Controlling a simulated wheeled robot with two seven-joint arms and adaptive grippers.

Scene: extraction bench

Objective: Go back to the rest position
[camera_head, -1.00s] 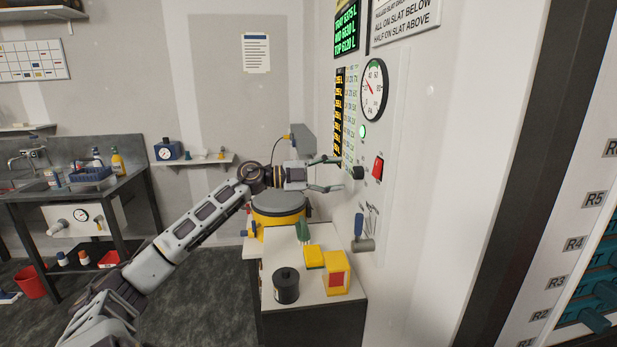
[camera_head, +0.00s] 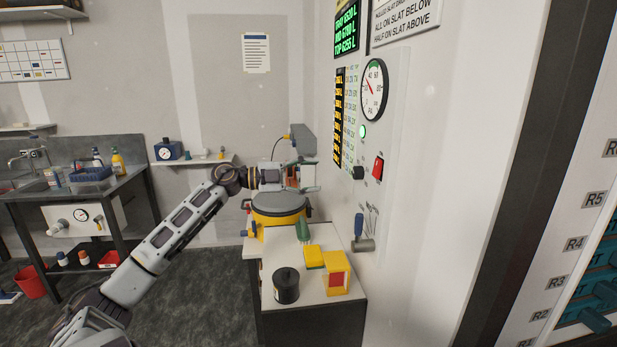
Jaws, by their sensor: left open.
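My left arm reaches in from the lower left. My left gripper (camera_head: 309,176) is open and empty, above and behind the yellow and grey round vessel (camera_head: 278,203) on the bench. It points right toward the wall panel, with a clear gap to the black knob (camera_head: 358,173). My right gripper does not show.
The panel carries a round gauge (camera_head: 374,89), a lit green lamp (camera_head: 363,131), a red switch (camera_head: 378,169) and a blue-handled lever (camera_head: 360,232). A black canister (camera_head: 286,285) and a yellow and red box (camera_head: 335,273) stand on the bench (camera_head: 309,299). A sink counter is at left.

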